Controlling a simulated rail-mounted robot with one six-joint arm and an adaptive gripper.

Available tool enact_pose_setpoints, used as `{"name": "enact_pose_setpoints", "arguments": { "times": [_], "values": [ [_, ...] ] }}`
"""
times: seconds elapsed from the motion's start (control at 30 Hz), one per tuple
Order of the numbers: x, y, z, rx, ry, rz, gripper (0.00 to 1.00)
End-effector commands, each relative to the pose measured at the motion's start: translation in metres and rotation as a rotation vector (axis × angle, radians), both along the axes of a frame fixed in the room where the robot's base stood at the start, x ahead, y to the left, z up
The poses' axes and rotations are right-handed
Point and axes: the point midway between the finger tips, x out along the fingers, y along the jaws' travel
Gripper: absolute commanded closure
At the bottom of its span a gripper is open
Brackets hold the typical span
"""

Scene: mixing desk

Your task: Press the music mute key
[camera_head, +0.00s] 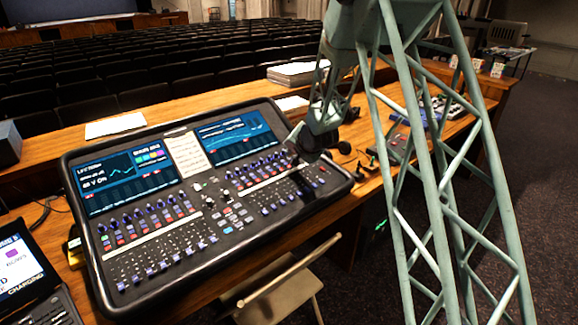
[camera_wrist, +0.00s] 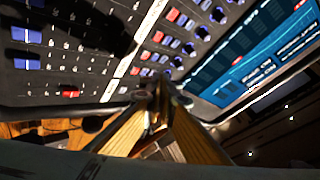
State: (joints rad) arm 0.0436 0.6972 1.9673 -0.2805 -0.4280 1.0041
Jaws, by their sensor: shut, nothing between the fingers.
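The mixing console (camera_head: 255,118) is a large dark slanted desk with two screens, rows of small red and blue keys, round knobs and faders. No key label is legible, so I cannot tell which is the music mute key. My gripper (camera_head: 291,148) is over the console's right half, below the right screen (camera_head: 236,135). In the wrist view its two fingers meet (camera_wrist: 160,92), shut and empty, near the console surface. Rows of red keys (camera_wrist: 158,37) and blue knobs show just beyond the fingertips. I cannot tell whether the tips touch the surface.
The left screen (camera_head: 127,170) and a paper sheet (camera_head: 188,155) are on the console. A tablet (camera_head: 20,268) is at the lower left. Loose papers (camera_head: 115,125) and a stack (camera_head: 298,72) lie on the wooden desk behind. A folding chair (camera_head: 283,285) stands in front.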

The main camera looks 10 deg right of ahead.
Motion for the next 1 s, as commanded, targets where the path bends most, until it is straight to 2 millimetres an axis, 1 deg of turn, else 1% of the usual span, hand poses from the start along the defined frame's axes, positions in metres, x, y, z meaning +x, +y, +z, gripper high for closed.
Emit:
{"name": "enact_pose_setpoints", "arguments": {
  "times": [0.03,0.2,0.4,1.0],
  "values": [
    [0.0,0.0,0.005,0.0,0.0,0.0,1.0],
    [-0.001,-0.001,0.015,0.0,-0.001,-0.001,1.0],
    [-0.002,-0.001,0.023,0.0,-0.001,0.0,1.0],
    [-0.002,-0.001,0.023,0.0,-0.001,-0.001,1.0]
  ]
}}
